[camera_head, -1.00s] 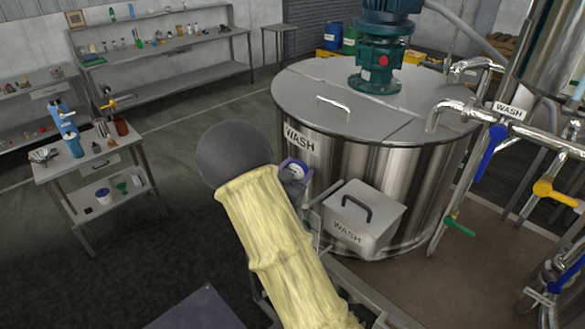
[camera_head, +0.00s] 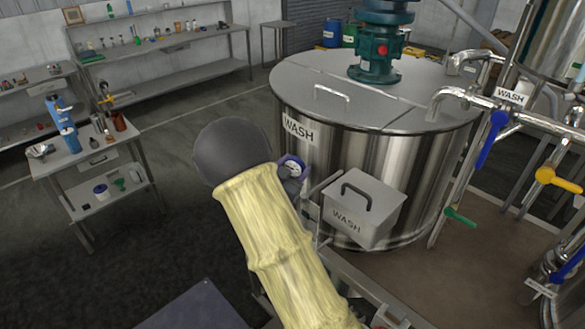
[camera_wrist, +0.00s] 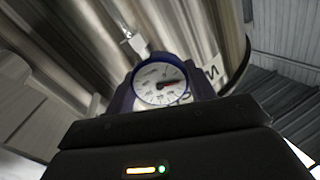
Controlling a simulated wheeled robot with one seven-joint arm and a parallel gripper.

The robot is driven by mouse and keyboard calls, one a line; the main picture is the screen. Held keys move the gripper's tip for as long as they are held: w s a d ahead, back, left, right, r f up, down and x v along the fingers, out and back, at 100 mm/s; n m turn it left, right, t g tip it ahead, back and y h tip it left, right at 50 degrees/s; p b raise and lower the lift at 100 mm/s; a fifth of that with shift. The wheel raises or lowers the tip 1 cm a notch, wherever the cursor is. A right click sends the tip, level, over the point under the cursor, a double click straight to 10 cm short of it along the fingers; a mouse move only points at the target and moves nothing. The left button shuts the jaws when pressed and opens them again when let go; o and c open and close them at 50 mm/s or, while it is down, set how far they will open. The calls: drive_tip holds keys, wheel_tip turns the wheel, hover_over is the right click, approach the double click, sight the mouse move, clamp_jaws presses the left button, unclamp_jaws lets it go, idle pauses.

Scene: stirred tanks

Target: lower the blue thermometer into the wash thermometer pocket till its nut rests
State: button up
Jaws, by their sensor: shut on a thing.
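The blue thermometer (camera_head: 292,168) has a round white dial in a blue case. It shows beside my arm's yellow sleeve, in front of the wash tank (camera_head: 390,165). In the wrist view the thermometer (camera_wrist: 160,84) faces the camera just beyond my gripper (camera_wrist: 160,104), which is shut on it. Its stem and nut are hidden. A small pale fitting (camera_wrist: 136,42) shows against the shiny tank wall above the dial; I cannot tell whether it is the pocket. The head view does not clearly show the pocket or my jaws.
A grey WASH box (camera_head: 358,212) with a dark handle stands at the tank's front, right of the thermometer. Pipes with blue (camera_head: 492,138), yellow and green valve handles are at the right. A small steel table (camera_head: 92,160) stands at left, with open floor between.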

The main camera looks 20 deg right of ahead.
wheel_tip(320, 180, down, 13)
drive_tip(key=b, duration=1.1)
drive_tip(key=shift+b, duration=0.4)
idle(0.7)
drive_tip(key=shift+r, duration=0.1)
drive_tip(key=o, duration=1.1)
drive_tip(key=shift+a, duration=0.1)
drive_tip(key=b+v, duration=0.5)
drive_tip(key=v, duration=1.2)
drive_tip(key=shift+s, duration=0.1)
